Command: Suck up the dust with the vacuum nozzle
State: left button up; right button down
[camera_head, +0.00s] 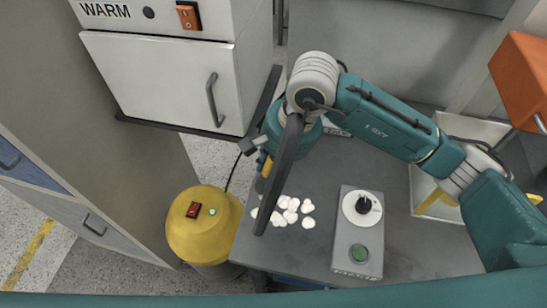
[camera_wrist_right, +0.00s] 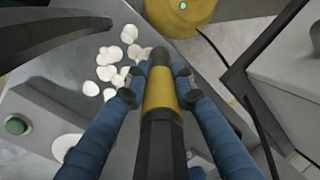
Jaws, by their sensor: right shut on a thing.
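Several white dust clumps (camera_head: 287,209) lie in a loose group on the grey table (camera_head: 325,178), near its left edge. They also show in the right wrist view (camera_wrist_right: 113,65). My right gripper (camera_head: 263,163) is shut around the yellow band of the black vacuum nozzle (camera_wrist_right: 160,95). The nozzle's far end appears close beside the clumps in the wrist view; whether it touches the table I cannot tell. A dark curved tube (camera_head: 281,165) crosses in front of the gripper in the head view and hides part of it and some clumps. My left gripper is out of view.
A yellow canister (camera_head: 205,232) with a red switch and a lit green button stands left of the table. A grey control box (camera_head: 347,262) with a black knob and green button sits right of the clumps. A white WARM cabinet (camera_head: 160,85) stands behind.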

jog(key=shift+s+d+p, duration=2.7)
jog(key=shift+d+p, duration=0.35)
jog(key=shift+d, duration=3.2)
jog(key=shift+s+a+b, duration=0.6)
jog(key=shift+s+b, duration=0.35)
jog(key=shift+s, duration=1.3)
jog(key=shift+w+a+b, duration=1.95)
jog(key=shift+a+b, duration=0.4)
jog(key=shift+a, duration=4.2)
notch_tip(320, 180, up, 7)
jog(key=p, duration=0.2)
